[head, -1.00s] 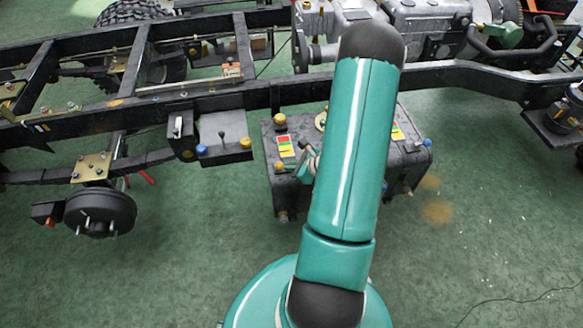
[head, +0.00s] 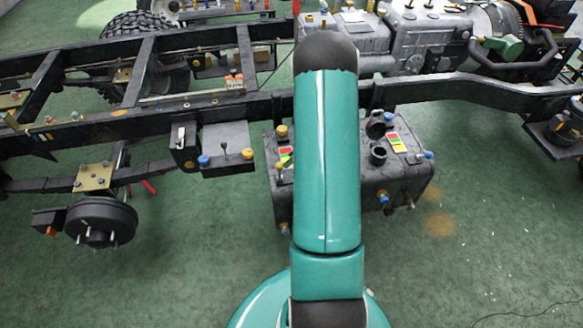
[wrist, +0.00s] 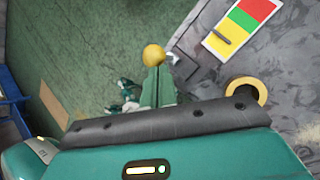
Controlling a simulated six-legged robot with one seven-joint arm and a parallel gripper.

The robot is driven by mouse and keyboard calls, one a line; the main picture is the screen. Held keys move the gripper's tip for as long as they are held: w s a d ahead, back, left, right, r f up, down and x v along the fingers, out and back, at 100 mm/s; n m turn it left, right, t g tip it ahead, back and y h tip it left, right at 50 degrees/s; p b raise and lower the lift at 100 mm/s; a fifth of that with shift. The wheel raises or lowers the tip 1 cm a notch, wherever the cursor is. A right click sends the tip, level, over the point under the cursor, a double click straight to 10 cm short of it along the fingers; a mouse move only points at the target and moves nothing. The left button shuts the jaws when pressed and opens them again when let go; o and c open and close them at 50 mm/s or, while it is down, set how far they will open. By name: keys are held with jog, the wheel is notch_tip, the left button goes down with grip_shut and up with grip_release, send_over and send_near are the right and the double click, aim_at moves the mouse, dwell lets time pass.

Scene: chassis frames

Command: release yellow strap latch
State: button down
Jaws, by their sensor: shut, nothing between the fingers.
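A yellow ball-shaped knob (wrist: 153,55), seemingly part of the yellow strap latch, sits at the tips of my gripper (wrist: 158,85) in the wrist view. The green fingers are shut together with nothing between them. Whether they touch the knob I cannot tell. My arm hides my gripper there.
A red, yellow and green label (wrist: 240,25) and a yellow ring (wrist: 245,92) lie on the tank's surface. The black chassis rail (head: 440,90) runs behind the tank. A box with blue and yellow knobs (head: 225,140) hangs left of it. The green floor in front is clear.

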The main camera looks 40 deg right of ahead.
jog(key=shift+w+d+r+m+g+y, duration=0.1)
jog(key=shift+w+d+m+g+y, duration=0.25)
jog(key=shift+w+g, duration=0.3)
jog(key=shift+w+d+m+g+y, duration=0.15)
jog(key=shift+w+d+g+y, duration=0.3)
jog(key=shift+w+g, duration=0.15)
jog(key=shift+r, duration=0.65)
jog(key=shift+s, duration=0.1)
jog(key=d+f+v, duration=0.1)
jog(key=v, duration=1.2)
jog(key=shift+s+d, duration=0.3)
jog(key=shift+f, duration=0.1)
